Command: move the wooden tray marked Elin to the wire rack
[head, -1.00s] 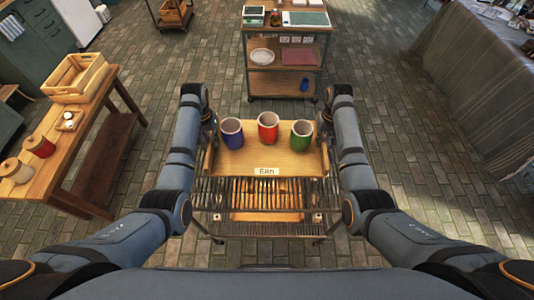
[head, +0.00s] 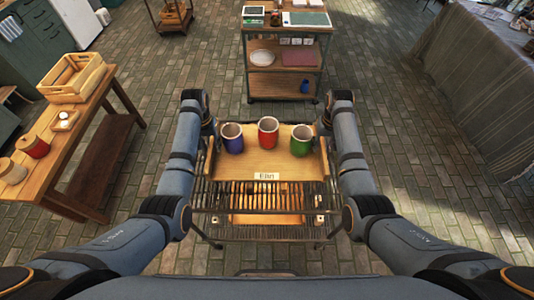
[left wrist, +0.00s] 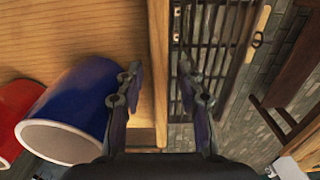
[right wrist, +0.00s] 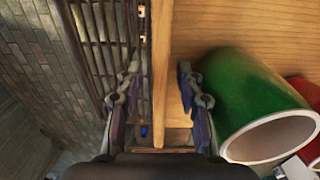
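The wooden tray marked Elin (head: 265,165) lies level over the far part of the wire rack (head: 250,200), name label toward me. I cannot tell whether it rests fully on the slats. It bears a blue cup (head: 233,143), a red cup (head: 267,136) and a green cup (head: 302,142), all upright. My left gripper (left wrist: 159,85) straddles the tray's left side wall, fingers apart, with gaps to the wall. My right gripper (right wrist: 159,85) straddles the right side wall the same way, fingers apart. The fingertips are mostly hidden in the head view.
A wooden table (head: 92,110) at left holds a crate (head: 75,82) and spools. A shelf cart (head: 285,57) stands beyond the tray. A cloth-covered table (head: 480,90) is at right. The brick floor around the rack is clear.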

